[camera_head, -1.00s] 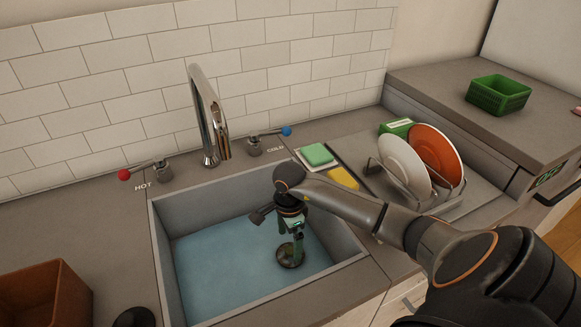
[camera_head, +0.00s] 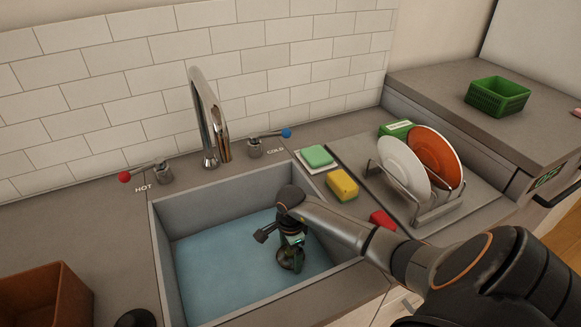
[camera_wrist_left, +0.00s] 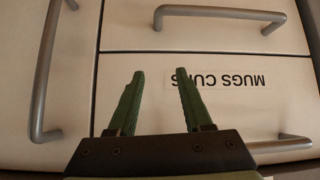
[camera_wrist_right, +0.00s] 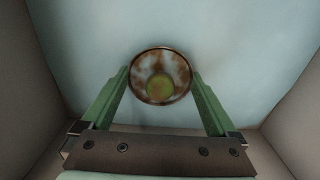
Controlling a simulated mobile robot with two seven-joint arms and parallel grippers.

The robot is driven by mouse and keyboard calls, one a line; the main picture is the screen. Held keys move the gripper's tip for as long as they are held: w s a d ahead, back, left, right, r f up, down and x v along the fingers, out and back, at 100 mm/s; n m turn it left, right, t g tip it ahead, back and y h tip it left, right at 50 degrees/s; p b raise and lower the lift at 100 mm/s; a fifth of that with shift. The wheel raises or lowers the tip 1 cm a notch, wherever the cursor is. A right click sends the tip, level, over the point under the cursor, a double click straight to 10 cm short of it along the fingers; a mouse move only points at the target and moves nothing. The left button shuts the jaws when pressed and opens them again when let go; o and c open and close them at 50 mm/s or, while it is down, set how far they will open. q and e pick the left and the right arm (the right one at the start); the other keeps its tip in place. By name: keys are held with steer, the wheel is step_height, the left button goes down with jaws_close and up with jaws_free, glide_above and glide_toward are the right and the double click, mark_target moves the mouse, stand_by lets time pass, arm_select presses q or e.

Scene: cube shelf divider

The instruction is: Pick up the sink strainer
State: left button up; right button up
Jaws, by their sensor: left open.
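A round, dark thing that looks like the sink strainer (camera_head: 291,262) sits in the water-filled sink, partly hidden by my right gripper (camera_head: 291,244). In the right wrist view the strainer (camera_wrist_right: 161,76) is round and brown-mottled, with a yellow-green middle. The right gripper (camera_wrist_right: 160,78) has its fingers wide apart, one to each side of the strainer in the picture. I cannot tell whether they touch it. My left gripper (camera_wrist_left: 161,78) is open and empty in front of cabinet drawers. It is not in the head view.
The sink walls (camera_head: 165,250) surround the right gripper. A faucet (camera_head: 208,120) stands behind, between hot and cold levers. A brown bin (camera_head: 45,295) stands left.

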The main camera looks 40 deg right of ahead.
steer(key=c, duration=1.1)
steer(key=shift+r, duration=0.1)
